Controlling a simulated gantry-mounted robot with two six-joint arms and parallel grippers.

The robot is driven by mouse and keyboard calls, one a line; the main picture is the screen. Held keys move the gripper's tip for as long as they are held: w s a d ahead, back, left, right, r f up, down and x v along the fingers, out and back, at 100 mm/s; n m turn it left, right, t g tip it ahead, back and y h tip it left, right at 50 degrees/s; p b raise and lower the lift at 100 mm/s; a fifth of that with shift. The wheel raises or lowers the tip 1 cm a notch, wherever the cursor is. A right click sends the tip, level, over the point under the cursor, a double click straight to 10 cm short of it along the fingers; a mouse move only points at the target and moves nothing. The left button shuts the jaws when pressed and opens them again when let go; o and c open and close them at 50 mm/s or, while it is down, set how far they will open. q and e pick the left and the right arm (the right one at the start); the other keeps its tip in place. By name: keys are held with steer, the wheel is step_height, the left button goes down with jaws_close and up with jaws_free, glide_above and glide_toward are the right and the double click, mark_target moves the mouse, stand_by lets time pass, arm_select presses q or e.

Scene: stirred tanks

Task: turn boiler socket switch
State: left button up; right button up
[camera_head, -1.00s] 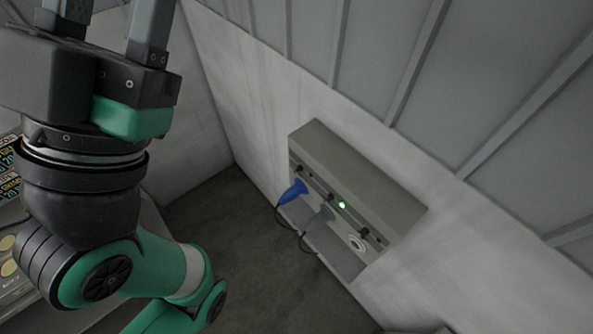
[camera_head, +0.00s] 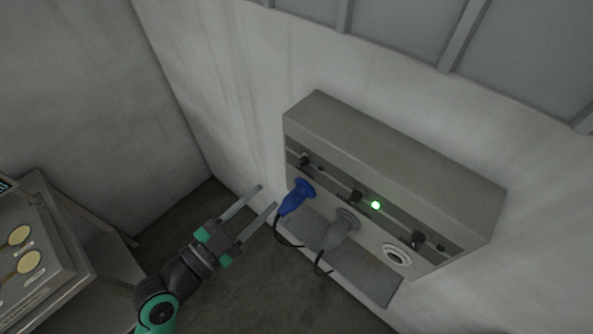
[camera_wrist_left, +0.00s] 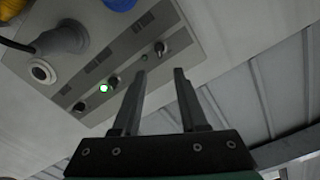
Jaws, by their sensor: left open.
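A grey socket box (camera_head: 400,160) is fixed to the wall in the head view. Its face carries three dark rotary switches: one above the blue plug (camera_head: 304,160), a middle one (camera_head: 355,195) and a right one (camera_head: 418,238). A green lamp (camera_head: 376,205) glows beside the middle switch. I cannot read which is the boiler's. My left gripper (camera_head: 262,198) is open and empty, left of the box near the blue plug. In the left wrist view, the open fingers (camera_wrist_left: 160,74) point towards the box, with the blue plug's switch (camera_wrist_left: 161,48) beyond their tips.
A blue plug (camera_head: 297,195) and a grey plug (camera_head: 341,229) sit in the box with hanging cables. The right socket (camera_head: 397,255) is empty. Bare floor lies between console and box.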

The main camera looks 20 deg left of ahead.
mark_target(300, 166)
arm_select(q)
steer(key=x, duration=1.1)
steer(key=shift+w+d+p, duration=0.1)
steer(key=shift+p, duration=0.25)
jaws_close()
